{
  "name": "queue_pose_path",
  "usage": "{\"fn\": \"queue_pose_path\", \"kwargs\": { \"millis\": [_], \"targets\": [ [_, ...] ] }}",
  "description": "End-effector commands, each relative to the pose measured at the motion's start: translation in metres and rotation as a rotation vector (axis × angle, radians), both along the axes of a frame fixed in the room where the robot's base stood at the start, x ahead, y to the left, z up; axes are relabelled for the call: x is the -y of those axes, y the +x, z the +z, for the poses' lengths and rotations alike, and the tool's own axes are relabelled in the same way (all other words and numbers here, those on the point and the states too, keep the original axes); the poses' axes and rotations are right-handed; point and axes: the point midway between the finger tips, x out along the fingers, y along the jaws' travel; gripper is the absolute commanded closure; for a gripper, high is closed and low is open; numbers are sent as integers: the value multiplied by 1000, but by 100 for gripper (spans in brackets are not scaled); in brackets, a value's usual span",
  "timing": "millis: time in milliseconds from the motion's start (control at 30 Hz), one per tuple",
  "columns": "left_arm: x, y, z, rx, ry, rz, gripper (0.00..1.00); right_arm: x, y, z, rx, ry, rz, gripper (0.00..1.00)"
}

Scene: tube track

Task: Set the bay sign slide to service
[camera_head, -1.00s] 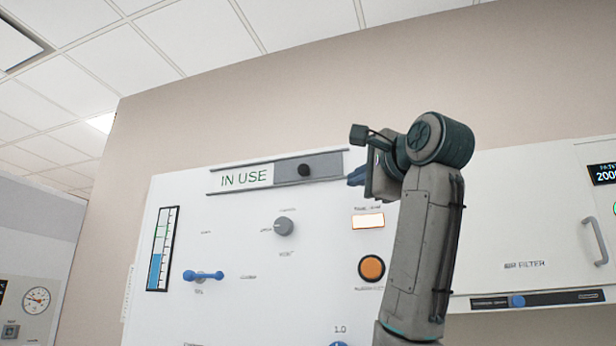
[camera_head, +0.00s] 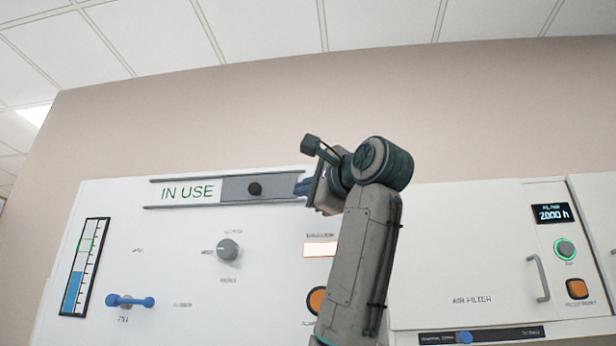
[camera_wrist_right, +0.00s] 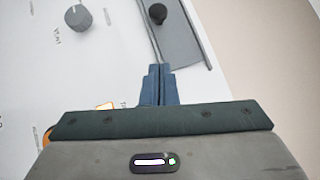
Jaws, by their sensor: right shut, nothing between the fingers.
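The bay sign slide (camera_head: 262,188) is a grey plate with a round black knob (camera_head: 255,189), set in a rail near the top of the white panel. The sign reads IN USE (camera_head: 187,192) to the left of the plate. My right gripper (camera_head: 302,187) is shut and empty, just right of the knob at the slide's right end. In the right wrist view the blue fingers (camera_wrist_right: 158,84) are together, pointing up toward the slide plate (camera_wrist_right: 178,40), with the knob (camera_wrist_right: 158,13) beyond their tips, apart from them. My left gripper is not in view.
The white panel (camera_head: 180,260) also carries a grey dial (camera_head: 228,250), a blue-handled lever (camera_head: 130,301), a lit white rectangle (camera_head: 320,249), an orange button (camera_head: 316,300) and a level gauge (camera_head: 84,267). An air filter cabinet (camera_head: 460,255) with a handle stands to the right.

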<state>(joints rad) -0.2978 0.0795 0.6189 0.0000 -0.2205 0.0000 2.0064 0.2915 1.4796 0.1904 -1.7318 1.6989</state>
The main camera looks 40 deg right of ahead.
Motion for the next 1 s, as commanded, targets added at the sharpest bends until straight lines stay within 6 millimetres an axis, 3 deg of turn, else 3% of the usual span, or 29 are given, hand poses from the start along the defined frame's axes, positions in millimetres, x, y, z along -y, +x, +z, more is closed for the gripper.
{"fn": "queue_pose_path", "kwargs": {
  "millis": [33, 200, 400, 633, 1000],
  "targets": [
    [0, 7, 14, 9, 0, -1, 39, 1, 13, 8, -4, 0, 0, 100],
    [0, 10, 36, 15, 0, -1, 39, 5, 49, 15, -5, 0, 1, 100],
    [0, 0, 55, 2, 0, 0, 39, -9, 74, 21, 0, -1, 2, 100],
    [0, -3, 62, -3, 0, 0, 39, -19, 85, 22, 1, -1, 0, 100],
    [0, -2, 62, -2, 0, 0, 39, -20, 86, 21, 1, -1, 0, 100]
  ]
}}
